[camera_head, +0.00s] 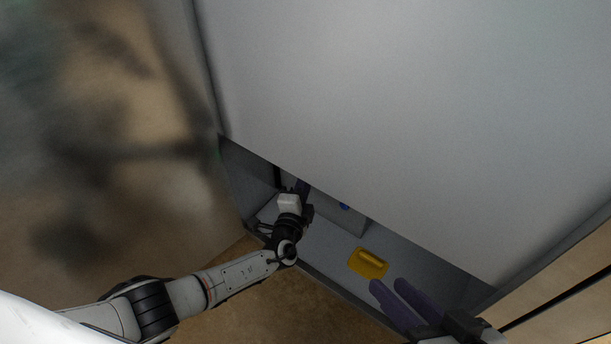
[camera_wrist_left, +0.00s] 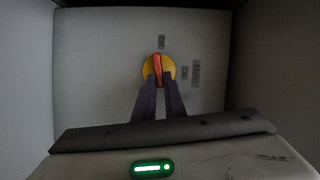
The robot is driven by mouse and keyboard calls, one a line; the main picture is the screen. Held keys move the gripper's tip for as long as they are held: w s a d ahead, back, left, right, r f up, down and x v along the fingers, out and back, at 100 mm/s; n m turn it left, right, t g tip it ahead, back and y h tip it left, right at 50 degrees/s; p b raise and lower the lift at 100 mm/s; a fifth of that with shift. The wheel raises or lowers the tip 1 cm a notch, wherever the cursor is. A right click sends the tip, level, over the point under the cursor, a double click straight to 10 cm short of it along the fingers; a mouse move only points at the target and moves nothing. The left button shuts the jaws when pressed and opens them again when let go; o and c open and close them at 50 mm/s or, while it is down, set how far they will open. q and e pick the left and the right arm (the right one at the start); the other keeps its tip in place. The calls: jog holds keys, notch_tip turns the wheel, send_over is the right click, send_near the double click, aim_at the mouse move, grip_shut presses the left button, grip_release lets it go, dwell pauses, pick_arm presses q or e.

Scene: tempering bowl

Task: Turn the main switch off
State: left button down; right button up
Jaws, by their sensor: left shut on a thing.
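The main switch shows in the left wrist view as a red handle (camera_wrist_left: 157,68) on a round yellow plate (camera_wrist_left: 170,68), fixed to a grey panel. The red handle stands nearly upright in that view. My left gripper (camera_wrist_left: 159,84) is shut on the red handle, with one finger on each side of its lower part. In the head view my left gripper (camera_head: 303,187) reaches into the cabinet under the white panel, and the switch is hidden there. My right gripper (camera_head: 388,285) is open and empty at the lower right, its two purple fingers apart.
A large white panel (camera_head: 400,110) covers the upper part of the head view. Small labels (camera_wrist_left: 195,73) are beside the switch. The brown floor is clear in front.

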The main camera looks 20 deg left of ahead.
pick_arm(q)
jog(key=shift+f+m+t, duration=0.2)
jog(key=shift+m+t, duration=0.2)
jog(key=shift+m, duration=0.5)
jog(key=c, duration=1.8)
grip_release()
pick_arm(e)
jog(key=shift+r, duration=0.1)
